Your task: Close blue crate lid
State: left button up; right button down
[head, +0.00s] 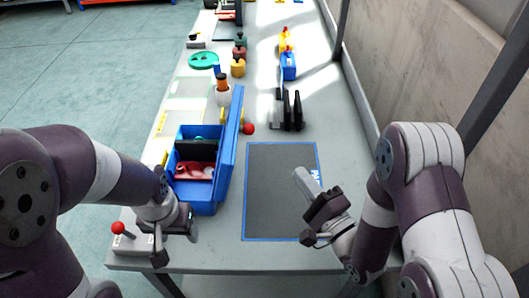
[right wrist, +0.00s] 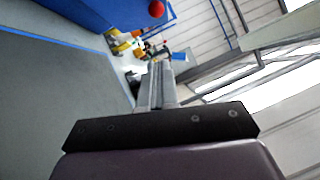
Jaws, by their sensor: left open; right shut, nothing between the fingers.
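The blue crate (head: 203,208) stands on the table left of the dark mat, with red and dark parts inside. Its blue lid (head: 231,140) stands upright along the crate's right side, so the crate is open. In the right wrist view a blue surface (right wrist: 85,12) at the top left may be the lid or crate. My left gripper (head: 170,240) is open and empty at the crate's near left corner. My right gripper (head: 306,182) is shut and empty above the mat, right of the lid and apart from it. It also shows in the right wrist view (right wrist: 157,70).
A dark mat with a blue border (head: 268,200) lies right of the crate. A grey box with a red knob (head: 132,238) sits at the table's front left. Black upright plates (head: 292,112) and a red ball (head: 248,129) stand behind. A wall borders the right.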

pick_arm(q)
jog(key=shift+r+p, duration=0.5)
jog(key=shift+r, duration=0.1)
jog(key=shift+r+p, duration=0.3)
pick_arm(e)
jog(key=s+a+x, duration=0.1)
jog(key=a+x, duration=0.1)
jog(key=x, duration=1)
jog(key=shift+s+a+r, duration=0.15)
jog(key=shift+s+r, duration=0.05)
jog(key=shift+r, duration=0.15)
